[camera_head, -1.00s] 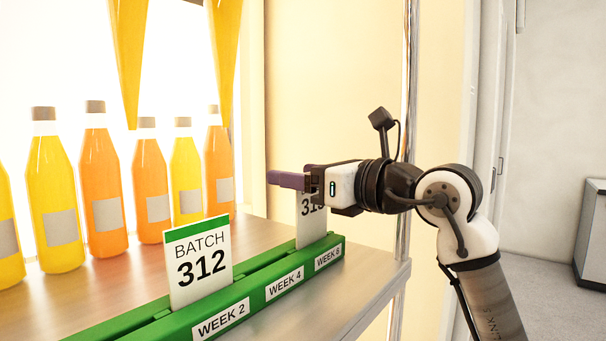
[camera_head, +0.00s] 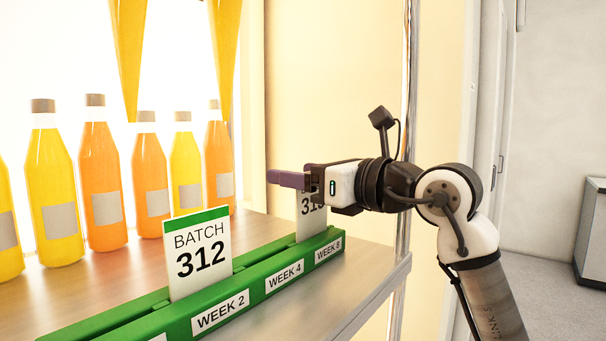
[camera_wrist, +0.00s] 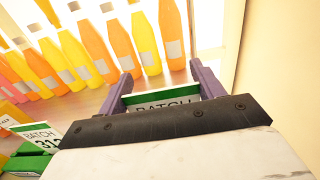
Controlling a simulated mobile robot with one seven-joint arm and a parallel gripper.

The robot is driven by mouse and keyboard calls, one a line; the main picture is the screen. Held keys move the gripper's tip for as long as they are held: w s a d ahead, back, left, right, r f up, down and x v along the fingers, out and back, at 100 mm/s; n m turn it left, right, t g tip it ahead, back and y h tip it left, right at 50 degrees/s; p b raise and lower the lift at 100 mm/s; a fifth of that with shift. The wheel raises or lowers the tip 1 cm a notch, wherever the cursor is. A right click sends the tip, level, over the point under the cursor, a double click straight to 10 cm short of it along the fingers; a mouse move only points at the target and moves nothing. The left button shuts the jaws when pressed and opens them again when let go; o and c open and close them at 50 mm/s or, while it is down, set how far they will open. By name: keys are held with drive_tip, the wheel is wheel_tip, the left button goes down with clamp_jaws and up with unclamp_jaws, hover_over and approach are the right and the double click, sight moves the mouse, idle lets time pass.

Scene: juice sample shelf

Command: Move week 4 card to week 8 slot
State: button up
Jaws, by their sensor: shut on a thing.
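My gripper (camera_head: 280,179) is shut on a white card (camera_head: 312,222), its number partly hidden by the gripper and starting with "31". In the wrist view the card's green top edge and "BATCH" (camera_wrist: 165,104) lie between the two purple fingers. The card hangs upright, its lower edge at the green holder (camera_head: 190,312) by the WEEK 8 label (camera_head: 328,249). I cannot tell whether it is fully seated. No card stands behind the WEEK 4 label (camera_head: 285,275). A "BATCH 312" card (camera_head: 200,255) stands behind the WEEK 2 label (camera_head: 220,310).
Several yellow and orange juice bottles (camera_head: 100,185) stand in a row at the left, behind the holder. A metal post (camera_head: 408,110) rises behind my arm at the shelf's (camera_head: 385,285) right end. Bare shelf shows in front of the holder.

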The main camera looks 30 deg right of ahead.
drive_tip(key=shift+f+b, duration=0.45)
drive_tip(key=shift+f, duration=0.2)
drive_tip(key=o, duration=1.3)
drive_tip(key=b+v, duration=0.2)
drive_tip(key=v, duration=1.2)
drive_tip(key=shift+d, duration=0.1)
